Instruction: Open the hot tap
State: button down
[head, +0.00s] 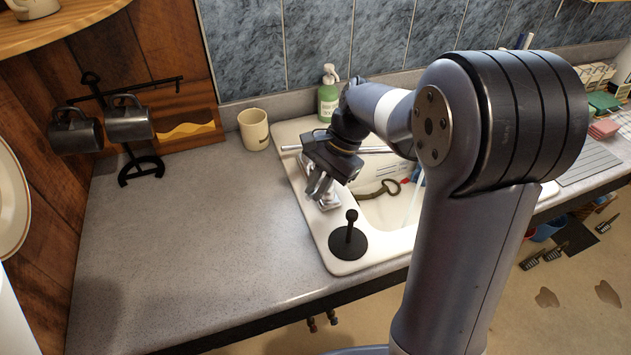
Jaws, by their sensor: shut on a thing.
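A white sink (318,223) is set into the grey counter. My gripper (319,189) points down at its left rim and is shut on a chrome tap (330,201). The fingers and my wrist cover most of this tap, so its handle and any hot mark cannot be made out. A thin chrome bar (291,149) shows behind my wrist and runs to the right over the basin. A pale, thin vertical streak shows in the basin; I cannot tell whether it is running water.
A black disc with an upright knob (348,241) stands on the sink's front left corner. Behind are a cream mug (254,130) and a green soap bottle (328,99). A black mug stand (141,172) holds dark mugs at left. The left counter is clear.

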dwell(0.4)
jog(key=c, duration=1.5)
grip_release()
jog(key=shift+o, duration=0.2)
jog(key=v, duration=1)
jog(key=shift+d+r+b, duration=0.15)
jog(key=shift+r+b, duration=0.15)
jog(key=shift+r, duration=0.1)
jog(key=shift+f, duration=0.1)
jog(key=x, duration=1)
jog(key=shift+f+p, duration=0.15)
jog(key=shift+p, duration=0.15)
jog(key=shift+f, duration=0.25)
jog(key=shift+a+r, duration=0.1)
jog(key=shift+a, duration=0.1)
